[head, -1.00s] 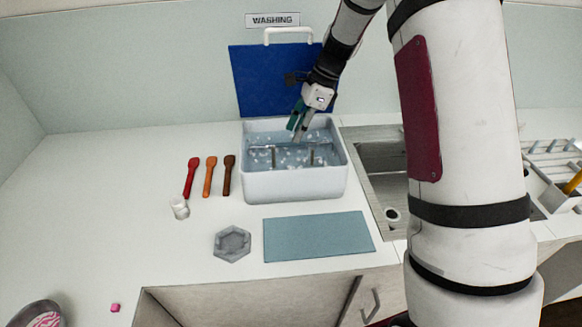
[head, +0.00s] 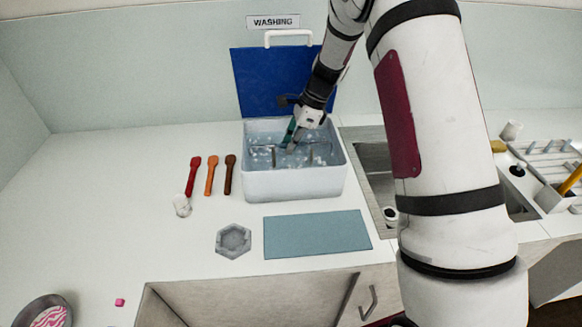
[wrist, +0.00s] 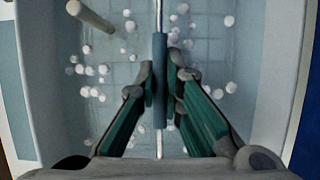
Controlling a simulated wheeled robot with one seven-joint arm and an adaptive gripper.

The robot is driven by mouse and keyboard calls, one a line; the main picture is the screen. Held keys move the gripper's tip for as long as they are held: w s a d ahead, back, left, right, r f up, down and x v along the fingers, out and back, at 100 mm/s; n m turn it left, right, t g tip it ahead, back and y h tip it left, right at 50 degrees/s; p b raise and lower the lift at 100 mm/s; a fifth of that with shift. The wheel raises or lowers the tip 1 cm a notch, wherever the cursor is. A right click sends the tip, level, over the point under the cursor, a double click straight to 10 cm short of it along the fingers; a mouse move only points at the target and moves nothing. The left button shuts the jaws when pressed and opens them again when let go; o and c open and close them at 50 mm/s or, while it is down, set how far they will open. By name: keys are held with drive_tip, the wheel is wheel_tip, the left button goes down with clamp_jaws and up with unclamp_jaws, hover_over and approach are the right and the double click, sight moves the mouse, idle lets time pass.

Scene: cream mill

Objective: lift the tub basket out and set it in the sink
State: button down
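A white tub (head: 295,184) stands on the counter, filled with water and white bubbles. The tub basket (head: 262,149) sits down in it, with thin uprights and a bar showing. Its wire and blue handle grip (wrist: 160,85) run up the middle of the wrist view. My gripper (head: 291,138) is down inside the tub at the handle. In the wrist view its green fingers (wrist: 161,80) are close on both sides of the blue grip and look shut on it. The sink (head: 374,165) is right of the tub, partly hidden by my arm.
A blue lid (head: 262,82) stands up behind the tub. A blue-grey mat (head: 317,234) lies in front, beside a grey hexagonal dish (head: 233,241). Red, orange and brown spoons (head: 212,175) and a small white cup (head: 182,206) are to the left. A drying rack (head: 557,150) is far right.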

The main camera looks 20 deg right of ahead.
drive_tip(key=shift+r, duration=0.1)
wheel_tip(320, 180, up, 12)
drive_tip(key=p, duration=0.2)
drive_tip(key=s+a+p, duration=0.2)
drive_tip(key=s+p, duration=0.1)
drive_tip(key=s, duration=0.7)
drive_tip(key=s+a+r+p, duration=0.1)
drive_tip(key=s+a+p, duration=0.1)
drive_tip(key=s, duration=0.9)
drive_tip(key=s+a+r+p, duration=0.1)
drive_tip(key=s+p, duration=0.4)
drive_tip(key=s, duration=0.5)
drive_tip(key=shift+s+a+r, duration=0.15)
drive_tip(key=shift+s+a, duration=0.05)
drive_tip(key=shift+a, duration=0.4)
